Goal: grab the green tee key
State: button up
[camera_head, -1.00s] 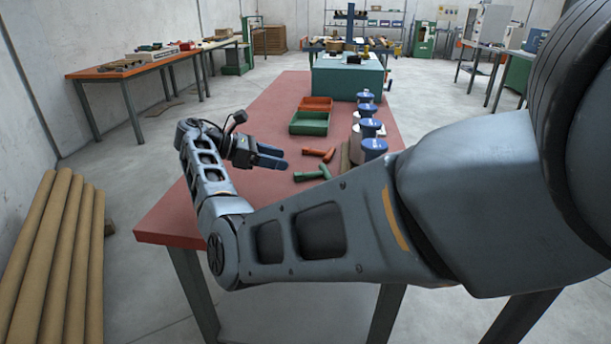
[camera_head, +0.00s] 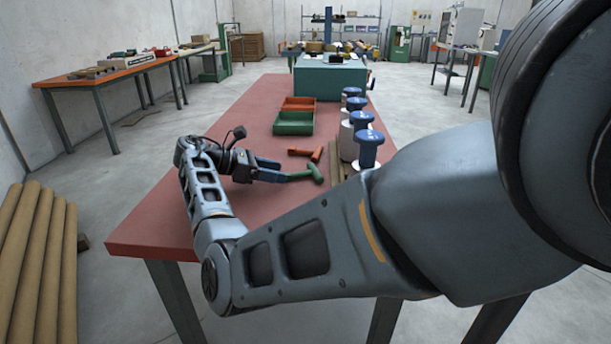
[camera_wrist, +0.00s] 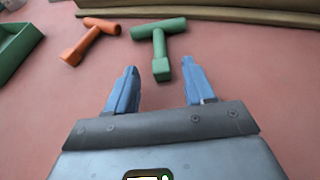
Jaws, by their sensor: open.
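The green tee key (camera_wrist: 159,43) lies on the red tabletop in the wrist view, its crossbar away from me and its stem pointing back toward my gripper. In the head view the green tee key (camera_head: 312,174) is just right of my gripper's fingers. My gripper (camera_wrist: 154,86) is open, with its two blue fingers apart. The stem's near end sits roughly between and slightly beyond the fingertips, and nothing is held. In the head view my gripper (camera_head: 277,171) is low over the table.
An orange tee key (camera_wrist: 90,40) lies left of the green one. A green tray (camera_head: 293,123) and an orange tray (camera_head: 299,103) stand farther back. Blue-topped spools (camera_head: 368,148) line the table's right side. The table's near left (camera_head: 150,220) is clear.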

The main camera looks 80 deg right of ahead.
aim_at(300, 175)
jog(key=shift+x, duration=1.25)
jog(key=shift+c, duration=0.2)
grip_shut()
